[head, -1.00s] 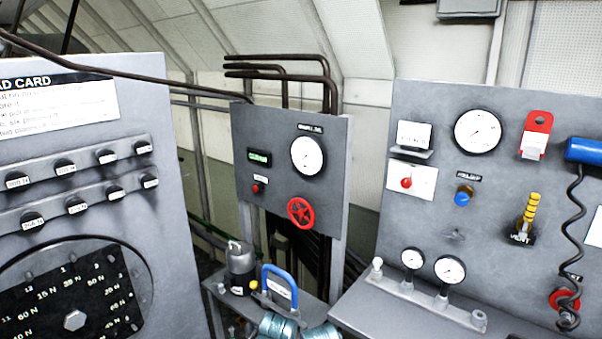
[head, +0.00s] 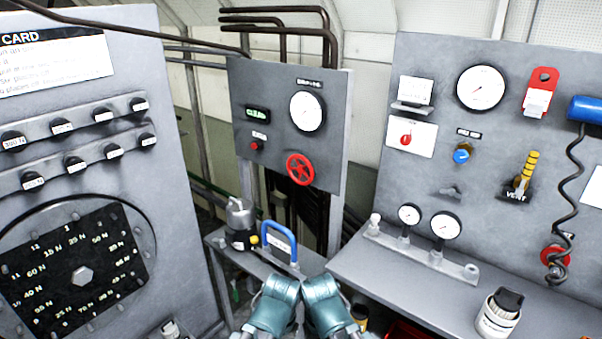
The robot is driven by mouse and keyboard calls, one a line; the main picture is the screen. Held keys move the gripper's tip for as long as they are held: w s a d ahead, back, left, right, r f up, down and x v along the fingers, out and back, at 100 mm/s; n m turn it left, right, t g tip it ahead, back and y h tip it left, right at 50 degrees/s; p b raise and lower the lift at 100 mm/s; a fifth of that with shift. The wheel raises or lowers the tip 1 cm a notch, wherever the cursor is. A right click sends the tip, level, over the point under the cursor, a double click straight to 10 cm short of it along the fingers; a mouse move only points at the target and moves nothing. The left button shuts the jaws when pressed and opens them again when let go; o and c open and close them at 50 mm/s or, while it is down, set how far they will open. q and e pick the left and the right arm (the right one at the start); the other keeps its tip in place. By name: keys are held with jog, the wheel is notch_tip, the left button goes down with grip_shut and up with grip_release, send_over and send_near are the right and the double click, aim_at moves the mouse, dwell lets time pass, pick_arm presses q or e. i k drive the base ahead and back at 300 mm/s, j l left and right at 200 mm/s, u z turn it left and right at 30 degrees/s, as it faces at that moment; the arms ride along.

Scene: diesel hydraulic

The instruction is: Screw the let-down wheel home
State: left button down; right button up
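A red spoked handwheel (head: 300,169) sits on the lower right of the grey middle panel (head: 260,178), below a round white gauge (head: 307,111). It is the only clear spoked wheel, and I cannot read a let-down label on it. I cannot tell from here how far it is screwed in. The teal parts of my two arms show at the bottom middle, below and well apart from the wheel. Neither gripper's fingers are in view, and nothing touches the wheel.
A small shelf below the wheel holds a grey canister (head: 240,224) and a blue-handled item (head: 279,240). The right panel (head: 430,150) carries gauges, a blue knob (head: 461,154) and a coiled cable (head: 568,200). A white container (head: 497,315) stands on the right bench.

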aim_at(301, 168)
jog(key=i+j, duration=0.2)
jog(key=j, duration=0.15)
jog(key=i+j, duration=0.15)
jog(key=j, duration=0.2)
jog(key=i+j, duration=0.2)
jog(key=j, duration=0.15)
jog(key=i+j, duration=0.2)
jog(key=j, duration=0.2)
jog(key=z, duration=1.7)
